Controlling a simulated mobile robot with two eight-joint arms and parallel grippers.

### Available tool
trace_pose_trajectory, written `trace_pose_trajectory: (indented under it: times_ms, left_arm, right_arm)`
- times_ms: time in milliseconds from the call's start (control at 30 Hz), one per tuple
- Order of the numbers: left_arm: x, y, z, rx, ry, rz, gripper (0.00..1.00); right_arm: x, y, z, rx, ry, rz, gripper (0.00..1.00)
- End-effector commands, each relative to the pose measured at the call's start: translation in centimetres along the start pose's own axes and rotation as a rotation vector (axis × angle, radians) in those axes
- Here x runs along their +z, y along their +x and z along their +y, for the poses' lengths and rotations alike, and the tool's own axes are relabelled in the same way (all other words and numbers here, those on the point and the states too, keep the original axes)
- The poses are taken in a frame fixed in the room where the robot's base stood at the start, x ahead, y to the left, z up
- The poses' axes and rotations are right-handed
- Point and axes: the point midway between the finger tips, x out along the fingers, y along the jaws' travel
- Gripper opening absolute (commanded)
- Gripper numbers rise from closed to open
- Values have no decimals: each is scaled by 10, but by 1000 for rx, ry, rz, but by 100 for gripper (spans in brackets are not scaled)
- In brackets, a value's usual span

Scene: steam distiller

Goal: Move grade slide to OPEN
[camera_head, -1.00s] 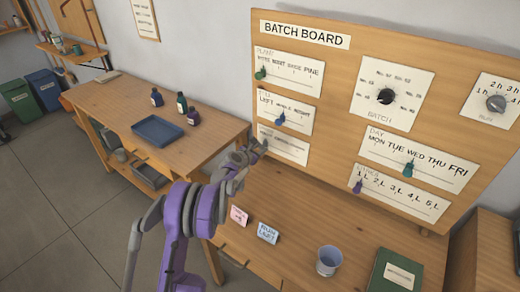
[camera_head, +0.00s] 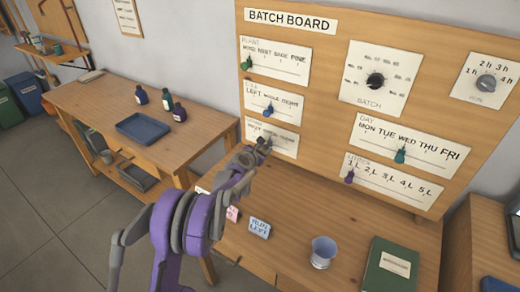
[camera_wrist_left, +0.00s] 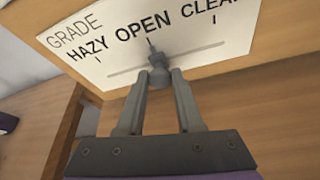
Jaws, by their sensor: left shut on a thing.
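The grade card (camera_head: 284,147) is the lowest left card on the batch board (camera_head: 320,100). In the left wrist view the card (camera_wrist_left: 85,20) reads GRADE, with HAZY, OPEN and CLEAR partly cut off. The grade slide's grey knob (camera_wrist_left: 159,76) sits on its slot, and its thin pointer stands beneath the word OPEN, between the HAZY and CLEAR ticks. My left gripper (camera_head: 262,147) is shut on this knob, with a finger on each side of it in the wrist view (camera_wrist_left: 159,88). In the head view the gripper largely hides the knob. My right gripper is not in view.
Above are the green plant slide (camera_head: 247,64) and blue still slide (camera_head: 268,110). A cup (camera_head: 322,253) and green book (camera_head: 391,265) rest on the bench.

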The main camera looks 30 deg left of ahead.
Motion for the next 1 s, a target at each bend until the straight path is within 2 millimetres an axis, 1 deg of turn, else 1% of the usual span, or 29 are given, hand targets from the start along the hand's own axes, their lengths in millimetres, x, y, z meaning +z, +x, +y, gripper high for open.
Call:
trace_pose_trajectory:
  times_ms: [133,167,300,333,667,767,867,1000]
  left_arm:
    - [0,0,1,0,0,0,0]
    - [0,0,1,0,-1,0,39]
    - [0,0,1,0,-1,0,64]
    - [0,0,1,0,-1,0,66]
    - [0,-3,1,0,-1,0,66]
    - [0,-12,1,0,-1,0,66]
    - [0,-29,1,1,-2,0,66]
    - [0,-58,1,2,-2,0,66]
  right_arm:
    - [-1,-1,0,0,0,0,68]
    - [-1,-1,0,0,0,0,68]
    - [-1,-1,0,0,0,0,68]
    - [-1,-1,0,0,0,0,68]
    - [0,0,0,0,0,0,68]
    - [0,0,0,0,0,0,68]
    - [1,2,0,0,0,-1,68]
    - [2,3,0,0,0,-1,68]
